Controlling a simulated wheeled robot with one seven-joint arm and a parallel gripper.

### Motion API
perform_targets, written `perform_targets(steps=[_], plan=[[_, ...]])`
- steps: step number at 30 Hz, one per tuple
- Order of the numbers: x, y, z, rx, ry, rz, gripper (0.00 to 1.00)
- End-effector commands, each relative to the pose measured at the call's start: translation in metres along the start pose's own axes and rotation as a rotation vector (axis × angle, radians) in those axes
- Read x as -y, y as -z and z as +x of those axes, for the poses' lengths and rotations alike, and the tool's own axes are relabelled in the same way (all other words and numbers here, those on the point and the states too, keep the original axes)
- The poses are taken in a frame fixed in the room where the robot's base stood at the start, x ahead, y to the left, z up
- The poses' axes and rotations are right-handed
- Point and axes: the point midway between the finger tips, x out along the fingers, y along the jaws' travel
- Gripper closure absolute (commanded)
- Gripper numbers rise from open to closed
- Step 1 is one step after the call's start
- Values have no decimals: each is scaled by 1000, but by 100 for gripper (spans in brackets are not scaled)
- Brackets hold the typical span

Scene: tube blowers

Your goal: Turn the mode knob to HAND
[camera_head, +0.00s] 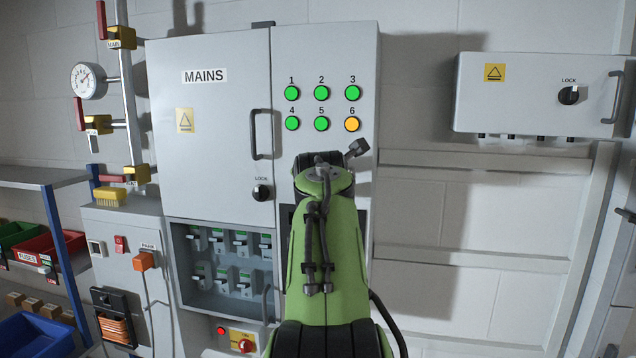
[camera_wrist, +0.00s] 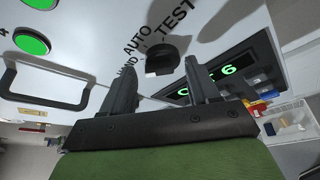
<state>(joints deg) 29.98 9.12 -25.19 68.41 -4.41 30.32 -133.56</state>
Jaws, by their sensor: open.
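The black mode knob (camera_wrist: 162,58) is on the pale panel in the wrist view, with the labels HAND, AUTO and TEST printed around its far side. Its pointer is too dark to read, so I cannot tell which label it faces. My gripper (camera_wrist: 158,66) is open, with one dark finger on each side of the knob in the picture. The fingers look apart from the knob, and nothing is held. In the head view my green arm hides the knob and the gripper's fingers.
A display (camera_wrist: 233,72) with green characters lies right of the knob, partly behind a finger. A handle (camera_wrist: 45,90) is at left. The MAINS cabinet (camera_head: 215,150) has green lamps and one amber lamp (camera_head: 352,124). A grey LOCK box (camera_head: 535,95) hangs at right.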

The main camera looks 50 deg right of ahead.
Motion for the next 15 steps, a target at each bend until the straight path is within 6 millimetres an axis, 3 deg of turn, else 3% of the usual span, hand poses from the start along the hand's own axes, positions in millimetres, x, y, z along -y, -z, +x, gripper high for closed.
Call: perform_targets(steps=[5,15], plan=[[0,2,-23,1,-7,2,40],[0,1,-118,0,-7,2,40]])
